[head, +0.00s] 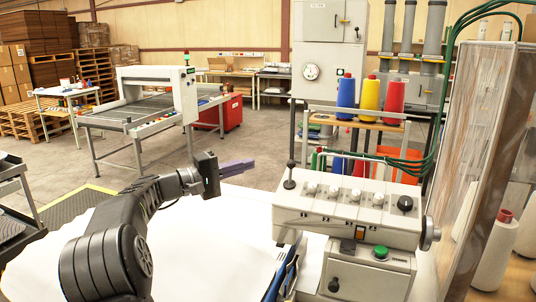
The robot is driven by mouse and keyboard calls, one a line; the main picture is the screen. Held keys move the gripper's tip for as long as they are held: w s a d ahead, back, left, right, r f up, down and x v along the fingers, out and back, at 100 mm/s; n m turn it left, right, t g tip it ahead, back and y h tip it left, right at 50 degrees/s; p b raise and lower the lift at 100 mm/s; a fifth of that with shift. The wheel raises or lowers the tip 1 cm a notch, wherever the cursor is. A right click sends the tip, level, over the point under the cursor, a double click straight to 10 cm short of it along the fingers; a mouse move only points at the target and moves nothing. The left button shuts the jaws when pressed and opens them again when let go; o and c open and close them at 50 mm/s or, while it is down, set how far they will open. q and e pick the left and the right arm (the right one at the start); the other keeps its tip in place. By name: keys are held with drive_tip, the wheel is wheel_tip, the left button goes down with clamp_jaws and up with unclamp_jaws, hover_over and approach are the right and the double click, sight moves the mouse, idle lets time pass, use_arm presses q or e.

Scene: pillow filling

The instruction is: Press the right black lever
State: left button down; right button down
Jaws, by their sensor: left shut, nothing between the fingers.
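The light grey machine (345,215) stands at the right of the white table. I cannot tell which of these is the right black lever. My left gripper (250,165) is shut and empty. It is in the air to the left of the machine, apart from the ball-topped lever, with its fingers pointing right. My right gripper is not in view.
A green button (381,252) is on the machine's front. A spool rack with blue, yellow and red cones (369,95) stands behind. A plastic-wrapped panel (485,150) borders the right side. The white table (200,250) has clear room left of the machine.

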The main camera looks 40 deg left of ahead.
sight(291, 172)
use_arm(q)
drive_tip(key=w+d+p, duration=0.5)
drive_tip(key=w+d, duration=0.1)
drive_tip(key=w, duration=0.1)
drive_tip(key=shift+d+r+p, duration=0.15)
drive_tip(key=shift+d+p, duration=0.2)
drive_tip(key=shift+p, duration=0.05)
idle(0.5)
